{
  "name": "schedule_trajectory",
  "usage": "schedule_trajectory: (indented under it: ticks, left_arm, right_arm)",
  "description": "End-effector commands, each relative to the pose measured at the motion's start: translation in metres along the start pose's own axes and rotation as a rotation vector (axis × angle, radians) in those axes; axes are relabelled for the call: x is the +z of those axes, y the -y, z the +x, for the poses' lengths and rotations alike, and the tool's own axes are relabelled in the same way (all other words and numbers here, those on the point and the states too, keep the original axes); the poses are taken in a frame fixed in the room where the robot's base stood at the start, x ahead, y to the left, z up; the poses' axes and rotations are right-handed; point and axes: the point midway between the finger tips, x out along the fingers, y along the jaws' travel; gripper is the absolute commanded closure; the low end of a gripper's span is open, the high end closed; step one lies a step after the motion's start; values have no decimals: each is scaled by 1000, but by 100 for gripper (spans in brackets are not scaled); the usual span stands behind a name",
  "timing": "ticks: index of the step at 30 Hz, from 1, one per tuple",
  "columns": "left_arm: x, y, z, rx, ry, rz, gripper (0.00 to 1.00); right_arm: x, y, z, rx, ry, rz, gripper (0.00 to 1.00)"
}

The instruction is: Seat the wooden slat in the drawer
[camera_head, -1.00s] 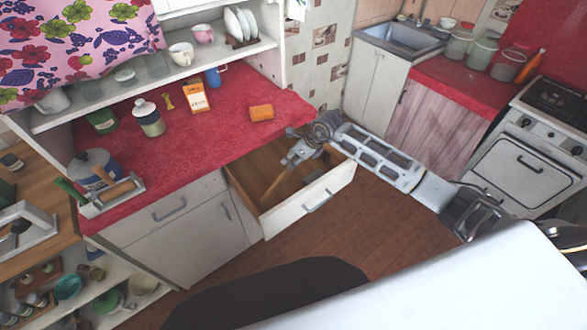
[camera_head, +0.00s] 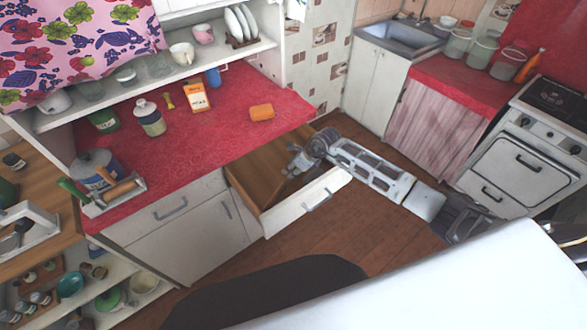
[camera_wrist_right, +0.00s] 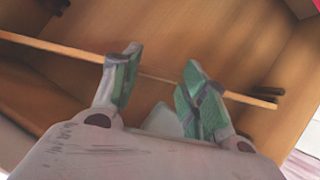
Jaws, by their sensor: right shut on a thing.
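The open drawer (camera_head: 290,212) sticks out below the red counter, with a pale front and brown wooden inside. My right gripper (camera_head: 297,165) reaches over its right part from the right. In the right wrist view, my right gripper (camera_wrist_right: 160,80) is shut on the thin wooden slat (camera_wrist_right: 50,46), its green-padded fingers on either side of it. The slat runs crosswise over the drawer inside (camera_wrist_right: 160,30). Its right end is close to a dark fitting (camera_wrist_right: 276,96) by the drawer wall; I cannot tell whether it sits in it. Its left end is out of view. My left gripper is not in view.
The red counter (camera_head: 210,135) holds an orange block (camera_head: 262,112), an orange-and-white box (camera_head: 196,97), a jar (camera_head: 149,117) and a pot (camera_head: 97,168). Brown floor (camera_head: 350,235) is clear in front of the drawer. A stove (camera_head: 525,150) stands at the right.

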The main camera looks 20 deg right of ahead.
Motion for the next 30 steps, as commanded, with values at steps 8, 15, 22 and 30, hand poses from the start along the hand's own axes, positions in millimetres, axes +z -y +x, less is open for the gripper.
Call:
schedule_trajectory:
  ticks: [8, 15, 22, 30]
  left_arm:
    - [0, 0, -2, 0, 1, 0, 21]
    - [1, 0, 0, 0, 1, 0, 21]
    - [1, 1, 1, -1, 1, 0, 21]
    - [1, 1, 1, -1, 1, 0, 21]
  right_arm:
    - [-5, 0, 9, 0, 1, -1, 96]
    - [-6, 0, 10, 0, 1, -1, 96]
    - [-7, -1, 12, 1, 0, -1, 39]
    - [-7, 0, 11, 1, 1, -1, 35]
